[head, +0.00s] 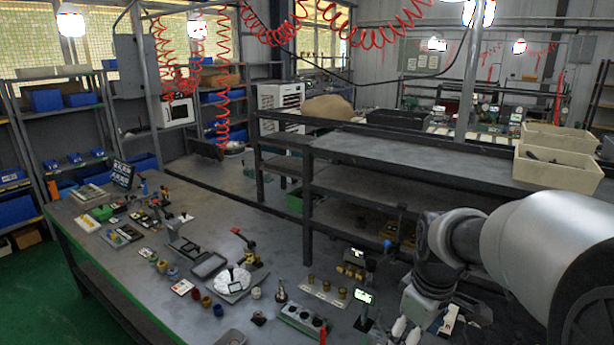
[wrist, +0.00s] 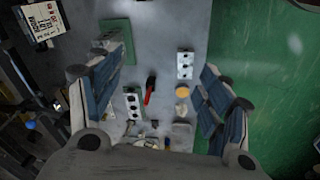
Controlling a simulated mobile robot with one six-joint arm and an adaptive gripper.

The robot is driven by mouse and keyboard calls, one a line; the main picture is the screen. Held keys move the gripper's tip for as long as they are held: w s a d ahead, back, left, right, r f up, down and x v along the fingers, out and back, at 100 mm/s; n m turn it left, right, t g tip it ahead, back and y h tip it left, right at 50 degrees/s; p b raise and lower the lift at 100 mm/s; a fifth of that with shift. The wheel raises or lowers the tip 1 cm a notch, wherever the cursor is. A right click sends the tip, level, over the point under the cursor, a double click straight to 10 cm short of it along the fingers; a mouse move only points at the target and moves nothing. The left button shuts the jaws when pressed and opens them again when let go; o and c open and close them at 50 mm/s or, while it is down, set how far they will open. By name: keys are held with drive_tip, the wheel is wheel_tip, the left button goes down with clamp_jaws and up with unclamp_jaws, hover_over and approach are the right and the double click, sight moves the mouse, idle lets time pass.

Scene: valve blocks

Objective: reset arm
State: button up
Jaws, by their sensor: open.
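My gripper (wrist: 163,75) is open in the wrist view, with its two blue-grey fingers wide apart and nothing between them. It points down over the grey workbench (wrist: 165,30). Below and between the fingers are a white valve block (wrist: 185,65) with dark holes, a second pale block (wrist: 132,103), a red-handled lever (wrist: 149,92) and a yellow round part (wrist: 182,92). In the head view my arm comes in from the right and bends down over the workbench (head: 150,225).
A dark shelf rack (head: 400,165) stands behind the bench near my arm, with beige bins (head: 557,168) on top. A round white dial (head: 232,280), brass parts on a strip (head: 325,292) and a grey-green socket block (head: 303,318) occupy the bench. Green floor (wrist: 270,70) lies beyond the bench edge.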

drive_tip(key=s+a+r+m+t+b, duration=0.1)
drive_tip(key=s+a+m, duration=0.2)
drive_tip(key=s, duration=0.6)
drive_tip(key=s+a+r+m+t+b, duration=0.1)
drive_tip(key=s+m, duration=0.4)
drive_tip(key=s, duration=0.5)
drive_tip(key=shift+s+a+r+t, duration=0.25)
drive_tip(key=shift+a+r+t, duration=0.4)
drive_tip(key=shift+a, duration=0.4)
